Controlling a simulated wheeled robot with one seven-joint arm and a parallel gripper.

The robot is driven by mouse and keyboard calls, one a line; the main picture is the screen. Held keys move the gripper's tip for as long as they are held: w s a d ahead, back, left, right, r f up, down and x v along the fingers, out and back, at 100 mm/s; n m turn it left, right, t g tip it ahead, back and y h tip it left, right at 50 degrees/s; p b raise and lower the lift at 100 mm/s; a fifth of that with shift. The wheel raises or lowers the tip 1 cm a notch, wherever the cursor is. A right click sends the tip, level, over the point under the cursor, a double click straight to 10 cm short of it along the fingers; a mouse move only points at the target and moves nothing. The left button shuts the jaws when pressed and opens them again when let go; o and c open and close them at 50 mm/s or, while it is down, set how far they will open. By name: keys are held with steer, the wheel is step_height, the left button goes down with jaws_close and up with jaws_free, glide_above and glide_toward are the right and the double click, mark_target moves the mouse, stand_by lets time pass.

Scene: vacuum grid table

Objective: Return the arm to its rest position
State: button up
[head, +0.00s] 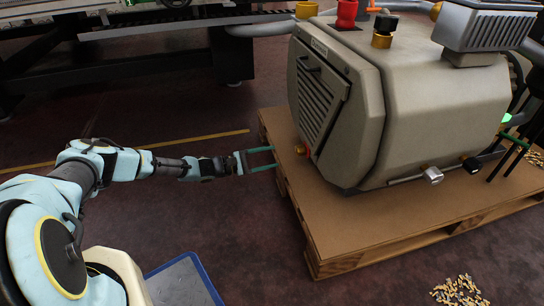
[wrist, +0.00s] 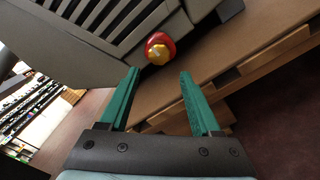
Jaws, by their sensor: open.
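My gripper (head: 262,159) is open and empty, at the end of my outstretched arm, beside the left edge of the wooden pallet. In the wrist view its two green fingers (wrist: 161,98) stand apart with nothing between them. Ahead of the fingertips is a red and yellow knob (wrist: 160,48) low on the vacuum pump. The knob also shows in the head view (head: 300,150), a little right of the fingertips. The fingers look apart from the knob, though the exact gap is hard to tell.
The large beige pump (head: 430,100) sits on the wooden pallet (head: 400,225). Loose brass-coloured pieces (head: 457,291) lie on the floor at front right. A dark table frame (head: 150,60) stands behind. Open floor lies around my arm.

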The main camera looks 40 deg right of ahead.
stand_by(0.3)
steer(key=a+r+m+t+y+p, duration=0.1)
steer(key=a+r+m+y, duration=0.2)
steer(key=a+r+y, duration=0.55)
steer(key=a+r+m+t+y+p, duration=0.15)
steer(key=a+r, duration=0.45)
steer(key=a, duration=0.7)
steer(key=a+r+m+t+y+p, duration=0.1)
steer(key=a+r+m+y, duration=0.25)
steer(key=a+r, duration=0.55)
steer(key=s+a+r+n+t+y+p, duration=0.1)
steer(key=s+a+r+t+y, duration=0.15)
steer(key=a+r, duration=0.5)
steer(key=s+a+r+n+t+y, duration=0.1)
steer(key=s+a+r, duration=0.25)
steer(key=a, duration=0.75)
step_height(320, 180, up, 38)
steer(key=p, duration=3.8)
